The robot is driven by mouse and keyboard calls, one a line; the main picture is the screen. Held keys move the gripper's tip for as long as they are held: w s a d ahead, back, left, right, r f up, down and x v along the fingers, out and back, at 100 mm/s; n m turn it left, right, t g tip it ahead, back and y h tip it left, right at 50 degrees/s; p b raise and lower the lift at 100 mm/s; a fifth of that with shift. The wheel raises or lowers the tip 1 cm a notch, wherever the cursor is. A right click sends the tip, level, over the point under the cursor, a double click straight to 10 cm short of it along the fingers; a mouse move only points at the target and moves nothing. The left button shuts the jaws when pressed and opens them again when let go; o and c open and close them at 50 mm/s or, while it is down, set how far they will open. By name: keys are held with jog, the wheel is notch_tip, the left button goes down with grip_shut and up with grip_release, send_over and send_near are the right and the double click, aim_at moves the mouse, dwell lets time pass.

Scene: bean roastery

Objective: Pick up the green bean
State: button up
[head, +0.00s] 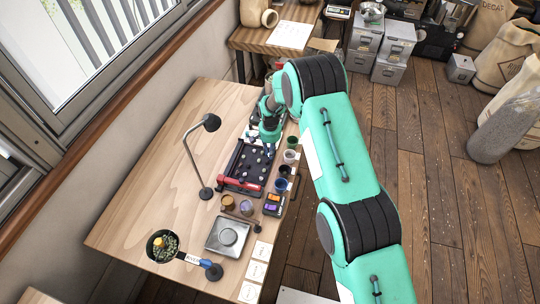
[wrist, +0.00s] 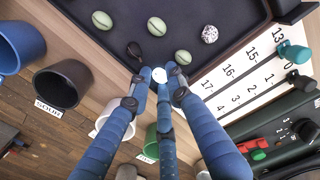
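Several pale green beans lie on the dark tray (wrist: 225,12) in the wrist view: one at the left (wrist: 102,20), one in the middle (wrist: 156,26) and one nearest my fingers (wrist: 183,57). A dark brown bean (wrist: 135,52) and a speckled white one (wrist: 209,34) lie there too. My gripper (wrist: 161,73) has its blue fingers pointing at the tray's near edge, their tips close together. A small white round thing shows at the tips; I cannot tell whether they touch it. In the head view my gripper (head: 268,152) hangs over the tray's right side.
A numbered white card (wrist: 238,82) and a dark machine with knobs (wrist: 285,135) lie at the right. A desk lamp (head: 196,150) stands left of the tray.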

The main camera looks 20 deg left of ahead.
jog(key=shift+c, duration=1.4)
jog(key=shift+r, duration=0.2)
jog(key=shift+r, duration=0.75)
notch_tip(320, 180, up, 2)
jog(key=shift+r, duration=0.1)
jog(key=s+d, duration=0.2)
jog(key=s, duration=0.2)
jog(key=s+d, duration=0.3)
jog(key=s, duration=0.2)
jog(key=s+d+r, duration=0.1)
jog(key=s+d, duration=0.2)
jog(key=s, duration=0.1)
jog(key=shift+s, duration=0.4)
jog(key=shift+w, duration=0.1)
